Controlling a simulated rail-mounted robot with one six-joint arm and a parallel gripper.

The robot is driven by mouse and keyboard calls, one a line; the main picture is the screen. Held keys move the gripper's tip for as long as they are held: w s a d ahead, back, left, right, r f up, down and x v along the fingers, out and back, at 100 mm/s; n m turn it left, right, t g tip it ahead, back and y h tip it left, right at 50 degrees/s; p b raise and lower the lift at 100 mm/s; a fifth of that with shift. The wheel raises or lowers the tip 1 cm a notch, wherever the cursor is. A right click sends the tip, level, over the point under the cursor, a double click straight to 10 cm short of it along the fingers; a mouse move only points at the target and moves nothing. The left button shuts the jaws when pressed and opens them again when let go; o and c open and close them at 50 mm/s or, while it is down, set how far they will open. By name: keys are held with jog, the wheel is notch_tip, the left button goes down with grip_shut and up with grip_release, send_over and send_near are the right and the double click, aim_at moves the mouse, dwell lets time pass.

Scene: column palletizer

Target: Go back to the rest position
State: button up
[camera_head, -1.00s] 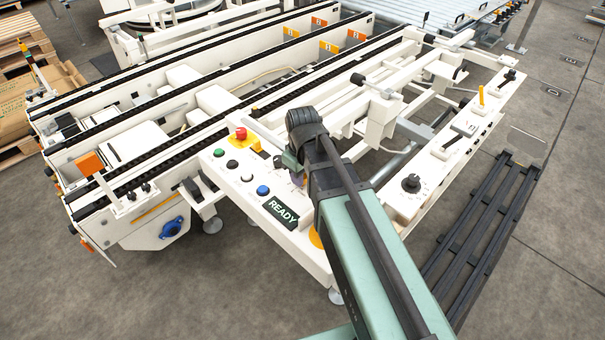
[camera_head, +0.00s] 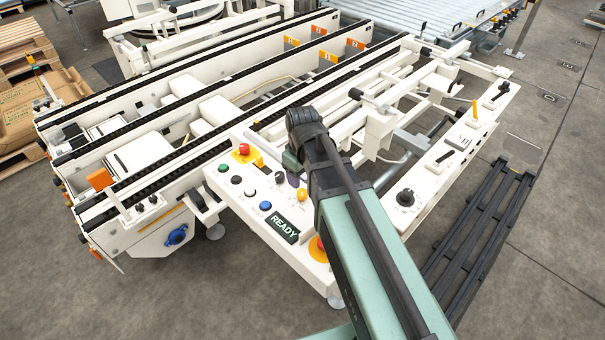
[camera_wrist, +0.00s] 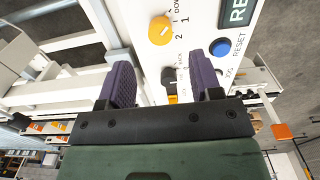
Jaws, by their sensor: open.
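My gripper (camera_wrist: 162,80) is open and empty in the wrist view, with its two dark purple fingers apart. It points toward the white control panel (camera_wrist: 190,50). A yellow knob (camera_wrist: 162,30) and a blue RESET button (camera_wrist: 221,47) lie beyond the fingers. In the head view my arm crosses the lower right middle, and its dark wrist hangs over the panel (camera_head: 233,189). One purple finger shows beside the wrist; the rest of the gripper is hidden. The yellow knob (camera_head: 302,194) shows just beside the wrist. I cannot tell the exact height above the panel.
The panel carries a red button (camera_head: 243,150), a READY display (camera_head: 285,224) and another red button (camera_head: 320,245), partly behind my arm. Conveyor rails (camera_head: 200,143) stretch behind. A black slatted rack (camera_head: 478,238) stands at right. The floor in front is clear.

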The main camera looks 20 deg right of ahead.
notch_tip(320, 180, up, 4)
jog(key=shift+f+p, duration=0.1)
jog(key=shift+p, duration=0.9)
jog(key=s+r+m+p, duration=0.2)
jog(key=s+m, duration=0.4)
jog(key=s, duration=0.3)
dwell(1.1)
